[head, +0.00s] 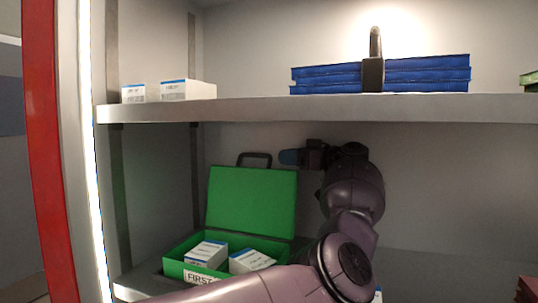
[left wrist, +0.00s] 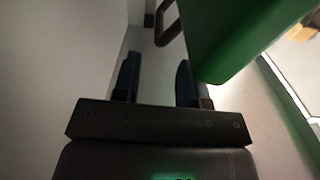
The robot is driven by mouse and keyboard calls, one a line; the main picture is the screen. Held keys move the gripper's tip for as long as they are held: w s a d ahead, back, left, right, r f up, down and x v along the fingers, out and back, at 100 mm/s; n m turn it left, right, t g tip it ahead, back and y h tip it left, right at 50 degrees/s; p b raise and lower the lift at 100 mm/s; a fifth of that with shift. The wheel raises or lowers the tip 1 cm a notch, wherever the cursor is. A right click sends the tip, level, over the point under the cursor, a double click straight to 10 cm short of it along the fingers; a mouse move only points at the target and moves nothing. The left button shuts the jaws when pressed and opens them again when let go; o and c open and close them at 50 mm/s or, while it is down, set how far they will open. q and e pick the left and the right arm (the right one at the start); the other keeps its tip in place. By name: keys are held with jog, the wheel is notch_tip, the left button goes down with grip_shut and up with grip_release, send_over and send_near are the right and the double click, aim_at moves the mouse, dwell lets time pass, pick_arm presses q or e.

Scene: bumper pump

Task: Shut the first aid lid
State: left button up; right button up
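The green first aid box (head: 176,269) sits on the lower shelf, with its green lid (head: 252,202) standing open, roughly upright, at the back. A dark handle (head: 255,159) sticks up from the lid's top edge. My left gripper (head: 290,157) is by the lid's top right corner, fingers pointing left. In the left wrist view my left gripper (left wrist: 157,80) is open and empty, the lid (left wrist: 235,35) and handle (left wrist: 167,25) close ahead at upper right. Whether a finger touches the lid I cannot tell. My right gripper is not in view.
White and blue cartons (head: 206,253) lie in the box. The upper shelf (head: 330,108) runs just above my left gripper and holds blue packs (head: 425,74) and small cartons (head: 187,90). A metal upright and light strip (head: 93,180) bound the left side. My left arm covers the box's front right.

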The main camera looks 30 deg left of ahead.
aim_at(269, 156)
pick_arm(q)
jog(key=x, duration=0.5)
jog(key=shift+s+a, duration=0.1)
jog(key=shift+a, duration=0.25)
grip_shut()
